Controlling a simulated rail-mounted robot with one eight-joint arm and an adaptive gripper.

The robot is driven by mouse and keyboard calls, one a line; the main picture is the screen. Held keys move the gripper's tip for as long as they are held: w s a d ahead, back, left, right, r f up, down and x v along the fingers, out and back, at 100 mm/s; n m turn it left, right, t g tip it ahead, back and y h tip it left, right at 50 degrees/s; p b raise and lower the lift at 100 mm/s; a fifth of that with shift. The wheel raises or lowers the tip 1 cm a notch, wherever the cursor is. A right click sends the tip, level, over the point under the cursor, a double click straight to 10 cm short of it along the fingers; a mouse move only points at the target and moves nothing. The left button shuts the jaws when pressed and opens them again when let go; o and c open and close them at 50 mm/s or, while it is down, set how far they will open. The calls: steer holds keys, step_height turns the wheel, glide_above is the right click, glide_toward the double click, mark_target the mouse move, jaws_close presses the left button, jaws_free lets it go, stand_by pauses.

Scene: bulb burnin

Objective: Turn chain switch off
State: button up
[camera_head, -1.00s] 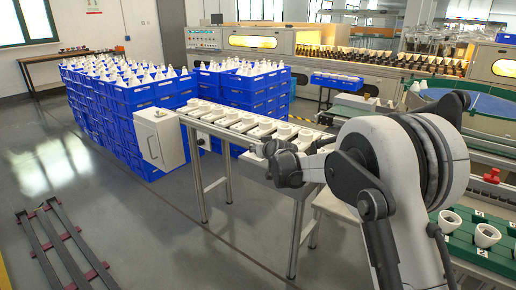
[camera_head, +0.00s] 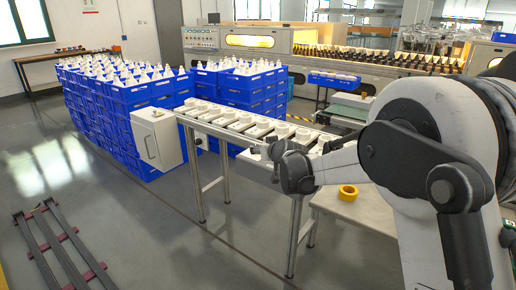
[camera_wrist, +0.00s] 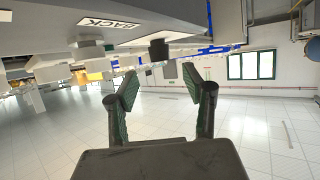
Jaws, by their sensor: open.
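Another small dark part (camera_head: 198,141) shows beside the box, under the conveyor. I cannot tell for sure which part is the chain switch. My gripper (camera_head: 268,152) is beside the conveyor's near side, well to the right of the box. In the wrist view my gripper (camera_wrist: 160,84) has its two fingers spread, with nothing between them. A black block-like part (camera_wrist: 158,48) shows beyond the fingertips there, close to a sign reading BACK (camera_wrist: 108,22).
The conveyor (camera_head: 235,128) carries a row of white holders. Stacked blue crates (camera_head: 125,120) with white bulbs stand behind it. Dark rails (camera_head: 55,250) lie on the floor at left; the floor between is clear.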

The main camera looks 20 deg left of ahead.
steer(key=shift+v, duration=2.4)
steer(key=shift+w, duration=0.1)
steer(key=s+d+r+m+h, duration=0.1)
steer(key=s+d+r, duration=0.3)
steer(key=d, duration=0.5)
steer(key=s+d+r+m+h, duration=0.1)
steer(key=s+d+r+h, duration=0.1)
steer(key=s+d, duration=0.55)
steer(key=s+d+r+m+h, duration=0.1)
steer(key=s+d+r, duration=0.25)
steer(key=d, duration=0.65)
steer(key=s+d+f+m+g+h, duration=0.2)
steer(key=s+d+f+m, duration=0.15)
steer(key=s+d, duration=0.8)
steer(key=s+d+f+m+g+h, duration=0.1)
steer(key=s+d+f+m+h, duration=0.2)
steer(key=s+d, duration=0.85)
steer(key=s+a+r+p, duration=0.1)
steer(key=s+r+p, duration=0.1)
steer(key=r+p, duration=0.3)
steer(key=s+a+r+n+p, duration=0.1)
steer(key=a+r+p, duration=0.1)
steer(key=r+p, duration=0.3)
steer(key=shift+s+r+p, duration=0.3)
steer(key=shift+s+p, duration=0.1)
steer(key=shift+p, duration=0.7)
